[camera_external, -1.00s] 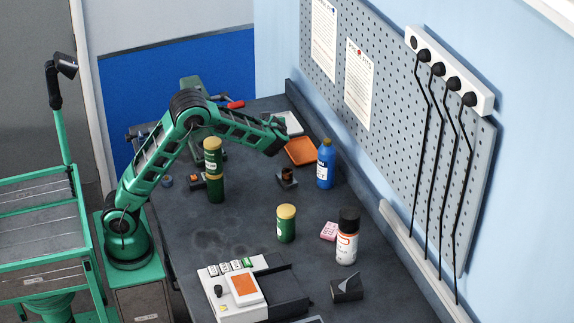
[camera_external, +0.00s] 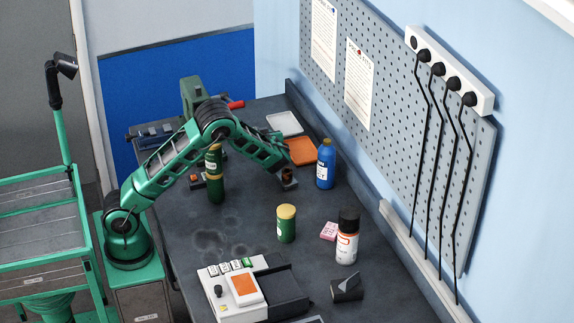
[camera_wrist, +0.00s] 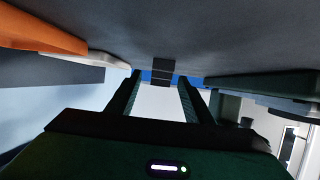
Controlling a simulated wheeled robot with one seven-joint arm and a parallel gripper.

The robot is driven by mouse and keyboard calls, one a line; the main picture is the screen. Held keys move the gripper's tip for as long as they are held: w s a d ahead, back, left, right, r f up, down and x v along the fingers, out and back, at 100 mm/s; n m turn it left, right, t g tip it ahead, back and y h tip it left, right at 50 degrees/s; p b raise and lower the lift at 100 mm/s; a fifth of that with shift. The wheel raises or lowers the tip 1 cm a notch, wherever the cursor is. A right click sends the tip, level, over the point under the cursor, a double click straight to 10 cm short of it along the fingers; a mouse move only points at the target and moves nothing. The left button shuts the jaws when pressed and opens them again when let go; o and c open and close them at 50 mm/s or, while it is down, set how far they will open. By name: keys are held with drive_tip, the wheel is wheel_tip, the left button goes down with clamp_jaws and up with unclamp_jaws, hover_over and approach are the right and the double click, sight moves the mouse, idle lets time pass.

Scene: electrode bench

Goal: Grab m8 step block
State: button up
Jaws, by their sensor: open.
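A small dark block (camera_external: 289,184) with a brown top stands on the bench near the orange tray; I take it to be the m8 step block, though no marking is readable. It is partly hidden by my gripper (camera_external: 284,171), which is right over or beside it in the external view. In the wrist view a dark stepped block (camera_wrist: 162,71) shows ahead, between the two fingers of my gripper (camera_wrist: 161,82). The fingers are open, with a gap on each side of the block. No contact is visible.
An orange tray (camera_external: 302,151) and a blue bottle (camera_external: 325,165) stand close to my gripper. A yellow-lidded can (camera_external: 286,224) and a black-capped bottle (camera_external: 347,240) stand nearer the front. The bench between is clear.

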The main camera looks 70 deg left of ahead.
drive_tip(key=x, duration=0.3)
drive_tip(key=shift+d+r, duration=0.1)
clamp_jaws()
drive_tip(key=shift+r, duration=0.15)
